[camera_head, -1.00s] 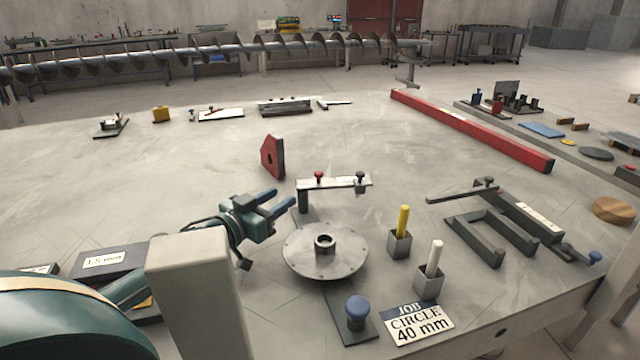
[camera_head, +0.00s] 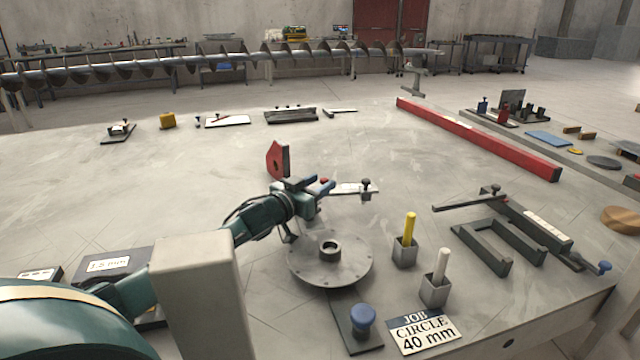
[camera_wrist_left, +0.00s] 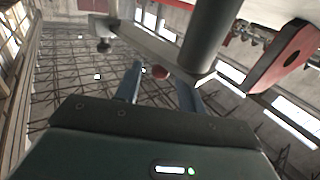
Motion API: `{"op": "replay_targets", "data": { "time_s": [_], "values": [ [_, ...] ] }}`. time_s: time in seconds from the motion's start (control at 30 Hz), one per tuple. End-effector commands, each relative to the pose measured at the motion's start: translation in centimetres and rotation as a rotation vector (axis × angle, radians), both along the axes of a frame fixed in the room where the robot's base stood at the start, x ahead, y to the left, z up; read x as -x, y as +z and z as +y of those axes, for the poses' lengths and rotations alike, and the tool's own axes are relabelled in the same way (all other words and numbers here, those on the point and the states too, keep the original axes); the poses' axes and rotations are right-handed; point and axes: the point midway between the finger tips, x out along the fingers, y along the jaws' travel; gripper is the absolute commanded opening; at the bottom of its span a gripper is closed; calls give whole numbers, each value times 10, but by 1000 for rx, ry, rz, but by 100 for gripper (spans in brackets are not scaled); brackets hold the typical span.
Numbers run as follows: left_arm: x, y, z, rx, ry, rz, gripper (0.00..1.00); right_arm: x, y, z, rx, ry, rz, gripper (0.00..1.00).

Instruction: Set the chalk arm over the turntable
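The round grey turntable (camera_head: 312,268) lies flat on the table with a hub at its middle. The chalk arm (camera_head: 352,188) is a pale bar behind the turntable, with a dark knob (camera_head: 366,187) at its right end and a red knob (camera_head: 324,181) near its left. My left gripper (camera_head: 312,183) is open at the bar's left end, and hides the post in the head view. The left wrist view shows the post (camera_wrist_left: 208,35), the bar (camera_wrist_left: 150,45) and the red knob (camera_wrist_left: 158,72) between or just beyond the blue fingers; contact cannot be told. My right gripper is out of view.
A red magnet-like block (camera_head: 276,160) stands just behind the gripper. Yellow (camera_head: 410,226) and white (camera_head: 441,264) sticks stand in holders right of the turntable. A blue-knobbed stop (camera_head: 362,318) and a "JOB CIRCLE 40 mm" card (camera_head: 422,331) lie in front.

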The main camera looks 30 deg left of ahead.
Motion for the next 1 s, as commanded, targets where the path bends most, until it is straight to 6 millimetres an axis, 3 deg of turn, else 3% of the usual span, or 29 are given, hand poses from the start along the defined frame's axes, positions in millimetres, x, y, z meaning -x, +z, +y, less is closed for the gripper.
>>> {"op": "replay_targets", "data": {
  "time_s": [0.43,0.9,1.0],
  "values": [
    [-9,0,-1,0,0,0,39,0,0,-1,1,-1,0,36],
    [-9,0,-1,0,-1,0,2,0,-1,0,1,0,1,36],
    [-9,0,-1,0,-1,0,0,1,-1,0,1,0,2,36]
  ]
}}
